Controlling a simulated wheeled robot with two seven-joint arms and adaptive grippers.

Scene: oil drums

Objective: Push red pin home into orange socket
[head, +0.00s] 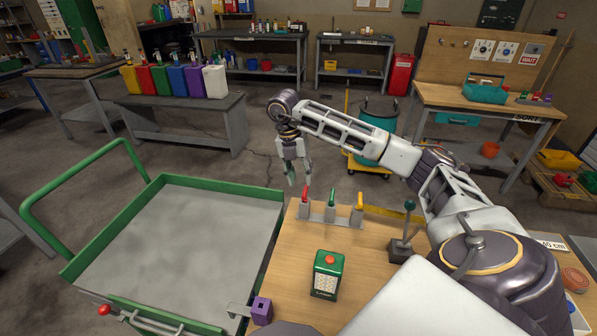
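A red-knobbed metal rod, which may be the red pin (104,310), lies along the near green end of the flat cart at the lower left. A red-handled piece (305,194) also stands in a small rack on the wooden table. I cannot make out an orange socket; a purple block with a dark hole (262,309) sits at the table's near left corner. My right gripper (296,182) points down just beyond the table's far left corner, near the red handle. Its fingers are apart with nothing between them. My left gripper is out of view.
The wooden table (366,272) also holds a green box with an orange button (327,275) and a black lever (402,247). The green-railed cart (180,235) stands empty at the left. Behind are a teal drum (378,113) and a bench (190,107) with coloured cans.

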